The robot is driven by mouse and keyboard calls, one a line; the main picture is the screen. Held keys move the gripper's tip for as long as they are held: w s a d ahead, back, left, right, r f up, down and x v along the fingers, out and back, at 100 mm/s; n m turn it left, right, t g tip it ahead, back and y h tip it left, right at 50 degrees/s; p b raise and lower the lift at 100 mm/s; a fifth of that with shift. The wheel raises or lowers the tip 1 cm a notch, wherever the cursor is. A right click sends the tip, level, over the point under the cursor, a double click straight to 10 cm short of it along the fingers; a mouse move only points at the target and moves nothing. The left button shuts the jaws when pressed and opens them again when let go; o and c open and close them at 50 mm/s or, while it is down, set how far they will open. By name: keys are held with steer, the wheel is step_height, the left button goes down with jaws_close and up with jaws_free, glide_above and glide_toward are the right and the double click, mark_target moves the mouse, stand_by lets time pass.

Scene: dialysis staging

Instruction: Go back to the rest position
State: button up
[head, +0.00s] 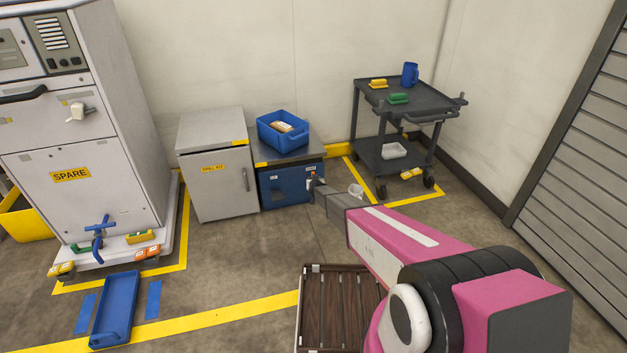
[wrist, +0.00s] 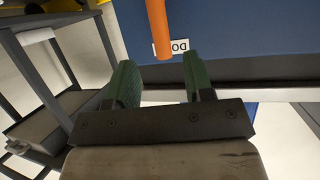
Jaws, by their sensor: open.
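My gripper (head: 315,186) is at the far end of my outstretched pink and grey arm, in front of the blue cabinet (head: 280,185). In the wrist view its two green fingers (wrist: 160,78) stand apart with nothing between the pads. An orange bar (wrist: 158,28) ends just beyond the gap, in front of the blue panel (wrist: 235,35). Whether the bar touches a finger I cannot tell. A small white label with dark letters (wrist: 178,47) is on the panel beside it. The arm hides part of the floor.
A blue bin (head: 283,132) with a pale item sits on the cabinet. A grey cabinet (head: 215,165) stands left, a dark cart (head: 410,112) right. A brown slatted platform (head: 340,310) lies below my arm. A blue tray (head: 116,308) is on the floor at left. Open floor lies between.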

steer(key=v, duration=0.3)
stand_by(0.4)
steer(key=s+d+r+g, duration=0.4)
steer(key=s+d+r, duration=0.3)
steer(key=s, duration=0.9)
steer(key=s+d+r+g+h, duration=0.1)
steer(key=s+d+r+g, duration=0.4)
steer(key=s+d+r, duration=0.3)
steer(key=s+d+r+m+g, duration=0.1)
steer(key=s+d+r+g, duration=0.3)
steer(key=s+r, duration=1)
steer(key=s+d, duration=0.3)
steer(key=s, duration=0.7)
steer(key=shift+s+d+r+h, duration=0.2)
steer(key=shift+s+d+h, duration=0.1)
steer(key=shift+s, duration=0.05)
